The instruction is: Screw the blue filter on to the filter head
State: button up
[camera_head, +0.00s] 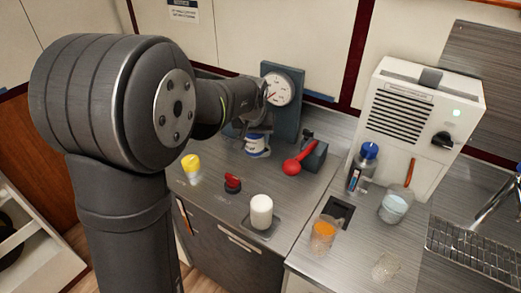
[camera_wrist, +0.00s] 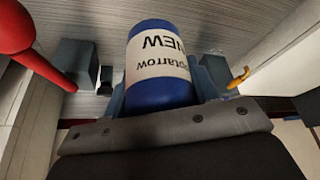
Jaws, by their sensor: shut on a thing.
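The blue filter (camera_wrist: 160,92), a blue cylinder with a white label reading "NEW", is between the two fingers of my gripper (camera_wrist: 162,88) in the wrist view. The gripper is shut on it. In the head view the filter (camera_head: 257,146) shows small and roughly upright below my wrist, in front of the blue-grey panel (camera_head: 290,115) with a round gauge (camera_head: 277,90). I cannot make out the filter head; my arm covers part of that panel. Whether the filter touches anything above or below it cannot be told.
A yellow-topped item (camera_head: 191,168), a red-and-black knob (camera_head: 232,183) and a white cylinder (camera_head: 261,212) stand nearer the front. A blue-capped bottle (camera_head: 363,168) and cup (camera_head: 394,207) are at right.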

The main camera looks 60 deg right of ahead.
jog(key=shift+d, duration=0.1)
dwell(0.4)
jog(key=w+d, duration=0.2)
jog(key=d, duration=0.4)
jog(key=w+d+f, duration=0.1)
jog(key=w+d, duration=0.1)
jog(key=d, duration=0.4)
jog(key=shift+w+f, duration=0.25)
jog(key=shift+f, duration=0.05)
jog(key=shift+f, duration=3)
jog(key=shift+f, duration=1.2)
jog(key=o, duration=1.3)
jog(key=shift+f, duration=0.1)
jog(key=v, duration=1.7)
jog(key=shift+s+a, duration=0.15)
jog(key=shift+a, duration=0.05)
